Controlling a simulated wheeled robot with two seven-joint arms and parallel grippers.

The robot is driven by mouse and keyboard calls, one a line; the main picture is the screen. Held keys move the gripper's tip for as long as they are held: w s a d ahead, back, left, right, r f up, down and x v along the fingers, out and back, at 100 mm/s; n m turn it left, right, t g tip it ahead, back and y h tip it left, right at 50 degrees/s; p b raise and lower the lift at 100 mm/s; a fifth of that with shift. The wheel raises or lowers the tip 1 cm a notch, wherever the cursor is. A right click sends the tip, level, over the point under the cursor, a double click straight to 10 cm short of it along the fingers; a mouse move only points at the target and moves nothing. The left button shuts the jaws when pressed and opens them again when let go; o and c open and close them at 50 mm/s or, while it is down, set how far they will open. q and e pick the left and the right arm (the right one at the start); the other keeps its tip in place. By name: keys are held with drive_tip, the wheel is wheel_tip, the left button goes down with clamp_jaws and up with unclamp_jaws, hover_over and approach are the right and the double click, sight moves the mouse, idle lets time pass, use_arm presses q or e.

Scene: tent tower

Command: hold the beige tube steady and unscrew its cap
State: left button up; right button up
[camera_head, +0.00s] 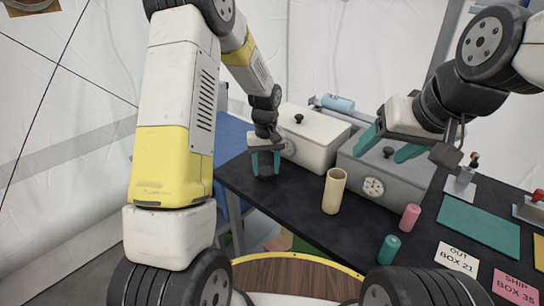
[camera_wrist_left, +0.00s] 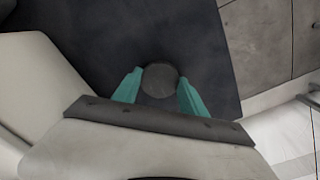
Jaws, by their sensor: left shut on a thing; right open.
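The beige tube (camera_head: 333,192) stands upright on the black table, and its top looks open. No gripper touches it. My left gripper (camera_head: 265,164) is to the left of the tube, pointing down at the table's left end. It is shut on a dark grey round cap (camera_head: 266,171). In the left wrist view the cap (camera_wrist_left: 160,78) sits between the teal fingertips (camera_wrist_left: 160,88). I cannot tell whether the cap touches the table. My right gripper (camera_head: 390,146) is open and empty, above the grey box behind and right of the tube.
A white lidded box (camera_head: 313,138) and a grey box with a dial (camera_head: 394,182) stand behind the tube. A pink cylinder (camera_head: 410,217) and a green cylinder (camera_head: 389,249) stand to its right. The black table (camera_head: 300,207) is clear between left gripper and tube.

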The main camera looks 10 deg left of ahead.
sight(266, 171)
use_arm(q)
drive_tip(key=shift+f, duration=0.2)
drive_tip(key=o, duration=1.5)
drive_tip(key=shift+o, duration=0.2)
wheel_tip(266, 171, up, 12)
drive_tip(key=s+a+r+m+t+h, duration=0.1)
drive_tip(key=s+a+r+m+t, duration=0.15)
drive_tip(key=s+r, duration=0.8)
drive_tip(key=s+r+m+t+h, duration=0.1)
drive_tip(key=s+r+t, duration=0.2)
drive_tip(key=s, duration=1.1)
drive_tip(key=shift+s+a+r+t, duration=0.2)
drive_tip(key=shift+a+r+t, duration=0.1)
drive_tip(key=shift+a+t, duration=0.05)
